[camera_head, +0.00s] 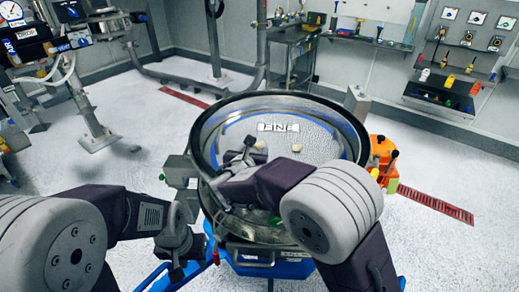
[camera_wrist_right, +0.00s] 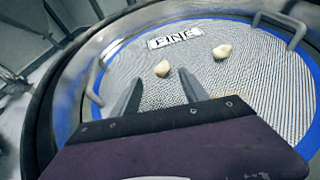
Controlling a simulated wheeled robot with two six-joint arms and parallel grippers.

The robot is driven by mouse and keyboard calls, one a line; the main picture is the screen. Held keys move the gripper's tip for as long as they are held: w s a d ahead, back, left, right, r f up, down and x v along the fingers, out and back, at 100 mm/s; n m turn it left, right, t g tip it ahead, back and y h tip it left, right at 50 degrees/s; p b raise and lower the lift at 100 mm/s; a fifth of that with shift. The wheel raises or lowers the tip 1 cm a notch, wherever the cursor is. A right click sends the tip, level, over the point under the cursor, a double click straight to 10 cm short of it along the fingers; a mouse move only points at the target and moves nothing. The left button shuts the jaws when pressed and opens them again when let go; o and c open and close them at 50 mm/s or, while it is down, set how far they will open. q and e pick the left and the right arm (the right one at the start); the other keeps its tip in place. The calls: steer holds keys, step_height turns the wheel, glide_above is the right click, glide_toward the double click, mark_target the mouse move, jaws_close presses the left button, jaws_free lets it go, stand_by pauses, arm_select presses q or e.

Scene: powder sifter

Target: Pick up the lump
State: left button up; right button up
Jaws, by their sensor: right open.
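Two pale, cream lumps lie on the mesh of a round sieve. One lump (camera_wrist_right: 162,68) is near my right gripper's fingertips, and the other lump (camera_wrist_right: 222,51) is farther right. They also show in the head view, as a left lump (camera_head: 260,145) and a right lump (camera_head: 297,148). My right gripper (camera_wrist_right: 160,78) is open and empty over the mesh, its fingers pointing toward the nearer lump. It also shows in the head view (camera_head: 240,152). My left gripper (camera_head: 176,250) is outside the sieve at its lower left; its jaw opening is unclear.
The sieve's metal rim (camera_head: 208,128) stands high around the mesh. A "FINE" label (camera_wrist_right: 175,38) and wire handles (camera_wrist_right: 283,28) sit inside it. An orange part (camera_head: 383,152) is at its right side. Benches and tool shelves line the far walls.

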mark_target(259, 144)
steer(key=p+x, duration=0.1)
steer(key=x, duration=0.7)
steer(key=shift+w+d+f, duration=0.15)
steer(key=shift+w+f, duration=0.15)
steer(key=shift+s, duration=0.1)
jaws_close()
